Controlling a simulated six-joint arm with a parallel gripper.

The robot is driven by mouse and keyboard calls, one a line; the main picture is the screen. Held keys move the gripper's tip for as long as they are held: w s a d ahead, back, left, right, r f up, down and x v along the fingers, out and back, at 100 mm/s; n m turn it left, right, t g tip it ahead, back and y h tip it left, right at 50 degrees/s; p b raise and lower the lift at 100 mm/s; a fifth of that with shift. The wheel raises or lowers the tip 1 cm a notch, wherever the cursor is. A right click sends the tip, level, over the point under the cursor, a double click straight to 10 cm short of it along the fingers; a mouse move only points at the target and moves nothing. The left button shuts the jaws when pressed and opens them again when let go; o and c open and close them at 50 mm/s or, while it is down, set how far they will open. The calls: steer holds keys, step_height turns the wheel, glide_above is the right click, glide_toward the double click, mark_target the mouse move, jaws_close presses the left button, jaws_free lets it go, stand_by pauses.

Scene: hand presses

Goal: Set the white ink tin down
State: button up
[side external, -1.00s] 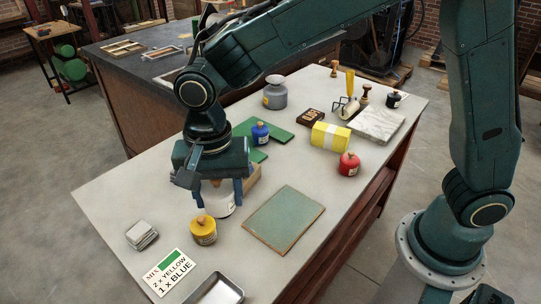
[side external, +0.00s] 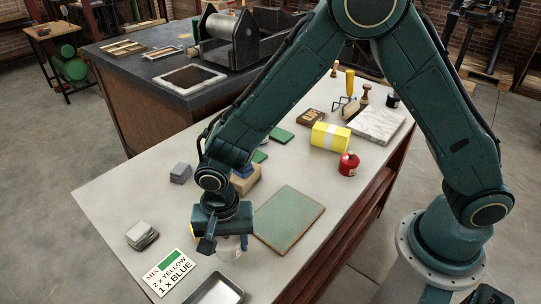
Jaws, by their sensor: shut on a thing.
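My gripper (side external: 222,236) is shut on the white ink tin (side external: 229,250), with its fingers pointing down. The tin shows only in part below the jaws, between the green slab (side external: 288,220) and the metal tray (side external: 215,290). I cannot tell whether its base touches the table.
The mix card (side external: 168,272) and a grey stack (side external: 142,236) lie to the left. A wooden block (side external: 247,181) is behind my gripper. A red tin (side external: 348,164) and yellow pack (side external: 331,136) stand farther right. Bare tabletop (side external: 135,195) lies at the left.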

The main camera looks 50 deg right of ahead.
mark_target(231, 262)
steer(key=shift+f, duration=2.15)
steer(key=shift+f, duration=0.1)
steer(key=o, duration=1.2)
steer(key=shift+c, duration=0.2)
step_height(231, 262, up, 12)
steer(key=shift+r, duration=0.1)
steer(key=shift+r, duration=0.1)
